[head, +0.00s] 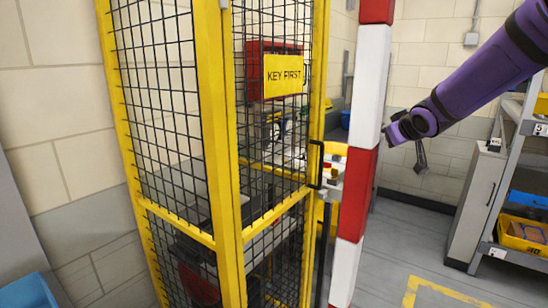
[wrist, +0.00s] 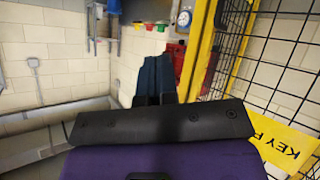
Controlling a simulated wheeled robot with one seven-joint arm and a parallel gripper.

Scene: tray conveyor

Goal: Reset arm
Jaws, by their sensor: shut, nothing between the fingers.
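My purple arm reaches in from the right in the head view. My gripper (head: 421,163) hangs at its end in free air, to the right of the red and white striped post. In the wrist view the gripper (wrist: 154,98) shows as dark fingers close together, shut with nothing held. It touches nothing that I can see.
A yellow-framed mesh cage (head: 222,160) with a "KEY FIRST" sign (head: 283,75) and a black door handle (head: 316,165) stands left of the striped post (head: 357,190). At right are a grey cabinet (head: 474,205) and shelves with a yellow bin (head: 522,234). Open floor lies between.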

